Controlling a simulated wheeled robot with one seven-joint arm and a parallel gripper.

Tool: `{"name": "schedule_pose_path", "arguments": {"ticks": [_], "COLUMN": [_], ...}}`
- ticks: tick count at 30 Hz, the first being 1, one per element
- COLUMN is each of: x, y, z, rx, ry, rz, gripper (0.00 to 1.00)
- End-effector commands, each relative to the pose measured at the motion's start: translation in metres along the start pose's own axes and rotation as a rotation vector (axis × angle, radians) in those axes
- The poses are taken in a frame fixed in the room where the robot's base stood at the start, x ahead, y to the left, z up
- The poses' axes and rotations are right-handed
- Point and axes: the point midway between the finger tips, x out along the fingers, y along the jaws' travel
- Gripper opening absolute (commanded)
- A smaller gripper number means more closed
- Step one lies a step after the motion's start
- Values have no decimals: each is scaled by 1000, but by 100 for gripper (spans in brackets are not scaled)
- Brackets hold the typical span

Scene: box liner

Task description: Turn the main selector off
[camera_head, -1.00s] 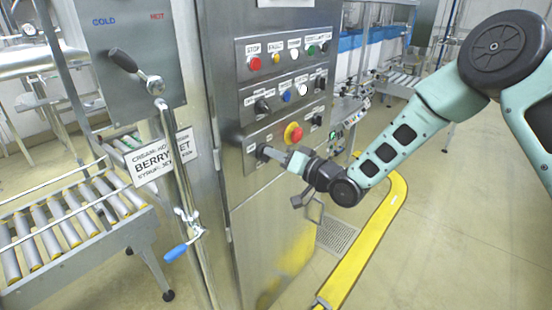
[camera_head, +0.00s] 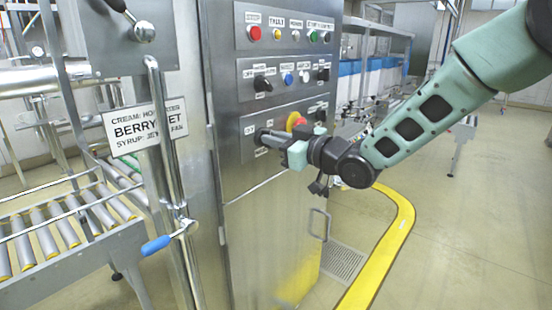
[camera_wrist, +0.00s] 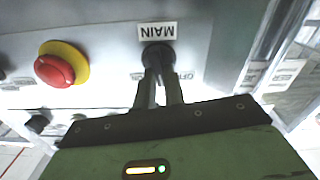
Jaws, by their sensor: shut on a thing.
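The main selector (camera_wrist: 157,53) is a black rotary knob below an upside-down "MAIN" label (camera_wrist: 157,31) in the wrist view. An "OFF" label (camera_wrist: 184,77) is beside it. In the head view the selector (camera_head: 262,136) sits at the lower left of the steel control panel, partly covered. My gripper (camera_wrist: 158,74) has both fingers closed on the knob in the wrist view. In the head view my gripper (camera_head: 273,138) reaches the selector from the right. The knob's exact pointing direction is hidden by the fingers.
A red emergency button on a yellow base (camera_wrist: 60,65) is close beside the selector. Other buttons and knobs (camera_head: 288,78) fill the rows above. A pipe with a blue handle (camera_head: 156,245) and a roller conveyor (camera_head: 60,235) stand to the left. Open floor lies to the right.

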Motion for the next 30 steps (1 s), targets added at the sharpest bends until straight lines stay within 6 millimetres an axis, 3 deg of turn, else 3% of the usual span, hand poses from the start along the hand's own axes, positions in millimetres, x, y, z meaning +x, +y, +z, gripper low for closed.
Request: {"name": "schedule_pose_path", "arguments": {"ticks": [1,15,30], "x": [0,0,0], "y": [-2,-4,-4], "z": [7,6,2], "rx": [-47,-440,-611], "ry": [4,1,-1], "rz": [1,1,0], "gripper": [0,0,0]}}
